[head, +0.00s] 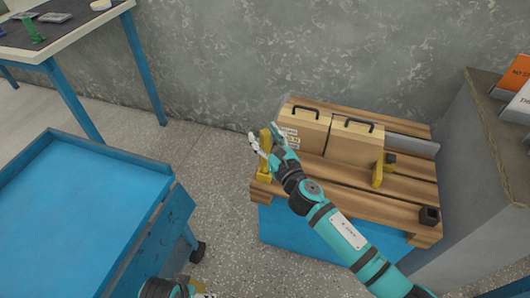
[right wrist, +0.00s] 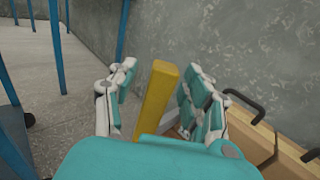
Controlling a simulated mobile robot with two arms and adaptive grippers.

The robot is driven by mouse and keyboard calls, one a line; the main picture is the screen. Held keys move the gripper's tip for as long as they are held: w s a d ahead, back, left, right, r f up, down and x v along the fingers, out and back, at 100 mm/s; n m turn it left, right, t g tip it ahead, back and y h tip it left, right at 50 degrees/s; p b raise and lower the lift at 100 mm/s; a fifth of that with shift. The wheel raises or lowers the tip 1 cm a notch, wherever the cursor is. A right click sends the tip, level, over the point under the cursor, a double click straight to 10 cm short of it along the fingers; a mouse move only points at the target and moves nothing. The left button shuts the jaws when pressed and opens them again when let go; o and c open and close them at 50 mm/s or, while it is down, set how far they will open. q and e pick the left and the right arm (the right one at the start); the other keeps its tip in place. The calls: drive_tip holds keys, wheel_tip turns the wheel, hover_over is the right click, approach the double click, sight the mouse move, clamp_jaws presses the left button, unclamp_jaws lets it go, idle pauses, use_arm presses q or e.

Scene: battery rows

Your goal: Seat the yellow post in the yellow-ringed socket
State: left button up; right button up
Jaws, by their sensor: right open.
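A yellow post (head: 265,140) stands upright at the left end of the wooden slatted top (head: 345,203). My right gripper (head: 264,140) is open with its fingers on either side of this post. The right wrist view shows the post (right wrist: 157,98) between the spread fingers (right wrist: 155,95), with a gap at least on the left. A second yellow upright piece (head: 378,170) stands at the right, beside a small dark and yellow part (head: 390,159). I cannot make out which is the yellow-ringed socket. Part of my left arm shows at the bottom edge; its gripper is unclear.
Two tan boxes with black handles (head: 305,128) (head: 355,137) stand on the slats by the post. A small black block (head: 429,215) sits at the right front corner. A blue cart (head: 60,220) is left, a grey cabinet (head: 485,180) right, and a wall behind.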

clamp_jaws()
idle(0.3)
drive_tip(key=shift+r, duration=0.15)
idle(0.3)
